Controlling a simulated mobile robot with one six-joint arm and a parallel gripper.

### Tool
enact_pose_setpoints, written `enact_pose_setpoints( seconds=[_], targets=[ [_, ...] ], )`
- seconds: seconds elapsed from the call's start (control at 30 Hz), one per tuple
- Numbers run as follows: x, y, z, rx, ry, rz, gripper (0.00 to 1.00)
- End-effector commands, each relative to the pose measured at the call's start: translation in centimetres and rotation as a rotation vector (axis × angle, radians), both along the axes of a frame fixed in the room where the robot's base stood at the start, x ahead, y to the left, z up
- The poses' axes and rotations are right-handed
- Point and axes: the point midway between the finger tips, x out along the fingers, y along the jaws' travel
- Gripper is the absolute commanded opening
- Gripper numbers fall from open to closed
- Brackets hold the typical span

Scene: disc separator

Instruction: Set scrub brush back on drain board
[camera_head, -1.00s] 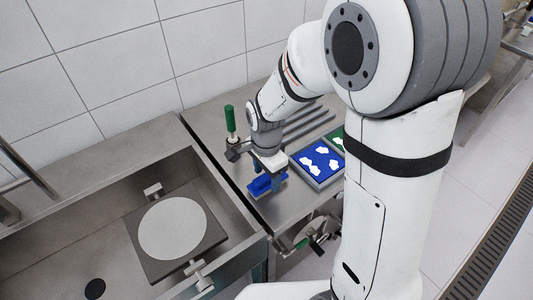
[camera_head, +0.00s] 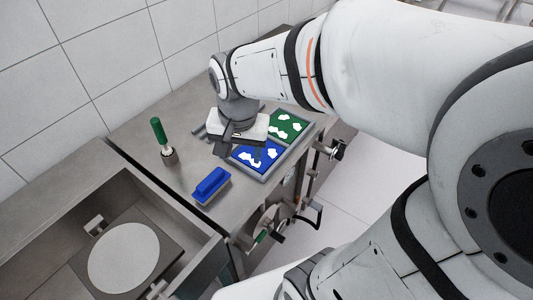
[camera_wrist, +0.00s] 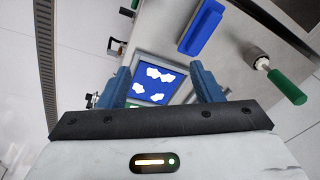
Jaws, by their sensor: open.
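The scrub brush (camera_head: 211,184) is a blue block with a raised blue grip. It lies on the steel drain board (camera_head: 180,190), near its front edge beside the sink. It also shows in the wrist view (camera_wrist: 203,27) at the upper right, apart from the fingers. My gripper (camera_wrist: 165,90) is open and empty, its two blue fingers spread over the blue tray (camera_wrist: 150,83) with white pieces.
A green-handled tool (camera_head: 158,131) stands upright in a small metal holder, left of the brush. A green tray (camera_head: 288,126) with white pieces adjoins the blue one. The sink holds a plate with a pale round disc (camera_head: 123,258). Valves and pipes stick out below the board's front.

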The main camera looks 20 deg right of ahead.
Motion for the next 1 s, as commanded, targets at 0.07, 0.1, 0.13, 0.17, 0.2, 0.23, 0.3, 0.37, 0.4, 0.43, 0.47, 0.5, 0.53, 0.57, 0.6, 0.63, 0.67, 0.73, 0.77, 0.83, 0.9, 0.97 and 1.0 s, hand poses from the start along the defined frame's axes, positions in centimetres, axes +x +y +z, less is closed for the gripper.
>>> enact_pose_setpoints(
  seconds=[0.07, 0.1, 0.13, 0.17, 0.2, 0.23, 0.3, 0.37, 0.4, 0.43, 0.47, 0.5, 0.53, 0.57, 0.6, 0.63, 0.67, 0.73, 0.77, 0.83, 0.9, 0.97, 1.0],
  targets=[
    [-2.1, -2.0, 0.8, -0.023, -0.047, 0.127, 0.59],
    [-2.9, -2.7, 1.0, -0.038, -0.064, 0.19, 0.59],
    [-3.5, -3.2, 1.1, -0.048, -0.076, 0.234, 0.59],
    [-4.1, -3.6, 1.2, -0.059, -0.087, 0.275, 0.59],
    [-4.7, -4.0, 1.3, -0.073, -0.099, 0.322, 0.59],
    [-5.2, -4.3, 1.3, -0.082, -0.106, 0.353, 0.59],
    [-5.9, -4.7, 1.4, -0.1, -0.118, 0.408, 0.59],
    [-6.2, -5.1, 1.4, -0.108, -0.123, 0.438, 0.59],
    [-6.4, -5.3, 1.4, -0.113, -0.125, 0.449, 0.59],
    [-6.4, -5.3, 1.3, -0.114, -0.126, 0.454, 0.59],
    [-6.5, -5.4, 1.3, -0.115, -0.126, 0.458, 0.59],
    [-6.5, -5.4, 1.3, -0.115, -0.126, 0.461, 0.59],
    [-6.4, -5.3, 1.3, -0.115, -0.126, 0.461, 0.59],
    [-6.4, -5.3, 1.3, -0.115, -0.125, 0.46, 0.59],
    [-6.4, -5.3, 1.3, -0.115, -0.125, 0.46, 0.59],
    [-6.4, -5.3, 1.3, -0.115, -0.125, 0.46, 0.59],
    [-6.4, -5.3, 1.3, -0.115, -0.125, 0.46, 0.59],
    [-6.4, -5.3, 1.3, -0.114, -0.125, 0.459, 0.59],
    [-6.4, -5.3, 1.3, -0.114, -0.125, 0.459, 0.59],
    [-6.4, -5.3, 1.3, -0.114, -0.125, 0.459, 0.59],
    [-6.4, -5.3, 1.3, -0.114, -0.125, 0.459, 0.59],
    [-6.4, -5.3, 1.3, -0.114, -0.125, 0.459, 0.59],
    [-6.4, -5.3, 1.3, -0.114, -0.125, 0.459, 0.56]
  ],
)
